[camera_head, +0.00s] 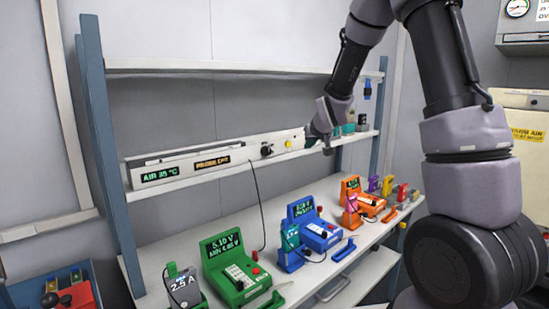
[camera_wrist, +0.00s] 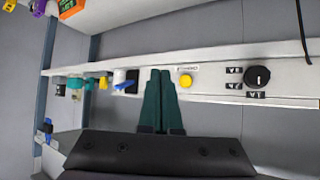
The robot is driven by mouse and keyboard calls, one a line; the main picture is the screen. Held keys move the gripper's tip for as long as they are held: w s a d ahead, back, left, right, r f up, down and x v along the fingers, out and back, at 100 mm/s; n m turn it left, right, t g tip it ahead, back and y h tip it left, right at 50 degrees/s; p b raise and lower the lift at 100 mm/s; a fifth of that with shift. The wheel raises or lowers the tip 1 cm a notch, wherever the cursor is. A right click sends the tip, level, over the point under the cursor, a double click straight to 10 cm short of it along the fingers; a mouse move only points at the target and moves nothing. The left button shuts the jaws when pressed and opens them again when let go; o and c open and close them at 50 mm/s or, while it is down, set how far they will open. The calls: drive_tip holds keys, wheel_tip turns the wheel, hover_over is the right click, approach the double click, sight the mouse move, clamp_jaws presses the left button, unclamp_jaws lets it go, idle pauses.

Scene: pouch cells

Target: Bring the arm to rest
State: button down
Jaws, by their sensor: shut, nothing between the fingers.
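My gripper (camera_head: 311,141) is raised on my arm in front of the shelf panel, at its right part in the head view. In the wrist view the two dark green fingers of my gripper (camera_wrist: 161,73) lie side by side, shut and empty. Their tips appear close to the panel (camera_wrist: 215,89), beside a yellow button (camera_wrist: 185,80). Whether they touch the panel cannot be told. A black knob (camera_wrist: 258,76) sits farther along the panel. In the head view the yellow button (camera_head: 288,144) and black knob (camera_head: 266,151) are left of my gripper.
Below, a bench (camera_head: 335,257) bears a green device (camera_head: 235,268), a blue device (camera_head: 318,234), an orange device (camera_head: 366,204) and several small coloured holders. Teal items (camera_head: 349,127) stand on the shelf just right of my gripper. A blue post (camera_head: 378,115) bounds the rack.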

drive_tip(key=s+d+r+m+g, duration=0.1)
drive_tip(key=s+d+r+m, duration=0.15)
drive_tip(key=s+r, duration=0.6)
drive_tip(key=s+r+m+g, duration=0.1)
drive_tip(key=s+r, duration=0.1)
drive_tip(key=s, duration=1.2)
drive_tip(key=s+d+r+m+g+y, duration=0.1)
drive_tip(key=s+r, duration=0.2)
drive_tip(key=s, duration=1.1)
drive_tip(key=shift+d+r+g, duration=0.15)
drive_tip(key=shift+g, duration=0.25)
